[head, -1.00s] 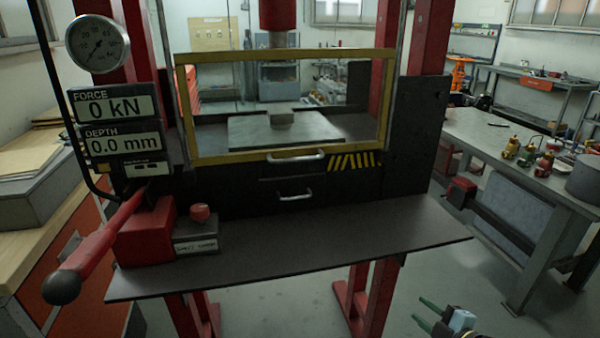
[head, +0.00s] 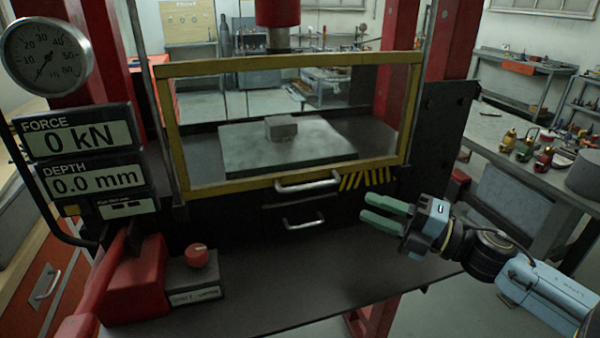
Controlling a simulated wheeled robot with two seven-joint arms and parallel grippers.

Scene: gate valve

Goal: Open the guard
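The guard (head: 172,130) is a clear panel in a yellow frame, standing upright across the front of the red press. It is down, and the plate and block show through it. Its silver handle (head: 308,187) is on the bottom edge, with yellow and black stripes to the right. My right gripper (head: 366,209) is to the right of the handle and a little below it, apart from it. Its two green fingers point left with a gap between them, open and empty. My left gripper is not in view.
A second silver handle (head: 304,223) sits below the guard. A shelf (head: 300,270) juts out in front. A red lever (head: 100,275), a red knob (head: 197,255) and force and depth displays (head: 78,138) stand at left. A workbench (head: 500,180) is at right.

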